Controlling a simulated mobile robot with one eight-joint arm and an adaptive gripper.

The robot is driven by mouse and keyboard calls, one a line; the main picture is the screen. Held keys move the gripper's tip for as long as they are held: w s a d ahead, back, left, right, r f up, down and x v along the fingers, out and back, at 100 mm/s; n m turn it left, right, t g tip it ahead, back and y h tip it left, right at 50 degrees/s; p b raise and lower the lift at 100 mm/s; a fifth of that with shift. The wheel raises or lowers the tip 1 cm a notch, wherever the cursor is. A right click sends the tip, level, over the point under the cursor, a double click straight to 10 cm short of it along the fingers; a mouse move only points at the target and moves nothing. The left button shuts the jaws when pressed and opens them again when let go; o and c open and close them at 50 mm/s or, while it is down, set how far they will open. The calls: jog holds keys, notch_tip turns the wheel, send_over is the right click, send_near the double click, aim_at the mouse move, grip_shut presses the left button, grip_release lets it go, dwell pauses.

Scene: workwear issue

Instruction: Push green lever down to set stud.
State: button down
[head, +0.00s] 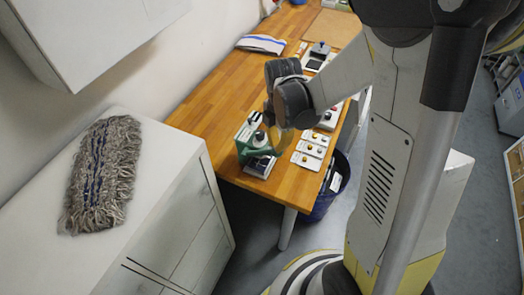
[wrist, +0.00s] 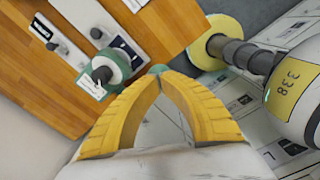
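The stud press (head: 250,128) stands at the near end of the wooden table, with a green lever (head: 262,152) on its near side. In the wrist view the press (wrist: 108,66) shows from above, left of my fingertips. My gripper (head: 281,150) is just right of the press, partly hidden by my own arm. In the wrist view the yellow fingers of my gripper (wrist: 158,75) meet at their tips. A small green piece shows right at the tips. I cannot tell if it is the lever's end, or if they touch it.
White cards with small studs (head: 311,145) lie right of the press. A dark bin (head: 331,186) stands under the table's right edge. A white cabinet (head: 190,215) with a grey mop head (head: 103,172) is at left.

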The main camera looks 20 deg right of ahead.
jog(key=shift+f, duration=0.25)
jog(key=shift+s+d+f+b, duration=0.2)
jog(key=shift+d+f+b, duration=0.05)
jog(key=shift+f+b, duration=0.3)
jog(key=shift+s+d+f+b, duration=0.2)
jog(key=shift+f+b, duration=0.25)
jog(key=shift+b, duration=0.1)
jog(key=shift+f, duration=0.2)
jog(key=shift+s+d+f+b, duration=0.15)
jog(key=shift+f+b, duration=0.4)
jog(key=shift+b, duration=0.05)
jog(key=shift+s+d+f+b, duration=0.1)
jog(key=shift+s+f+b, duration=0.05)
jog(key=shift+f+b, duration=0.4)
notch_tip(320, 180, down, 2)
jog(key=shift+s+d+b, duration=0.1)
jog(key=shift+b, duration=0.95)
jog(key=shift+r, duration=0.1)
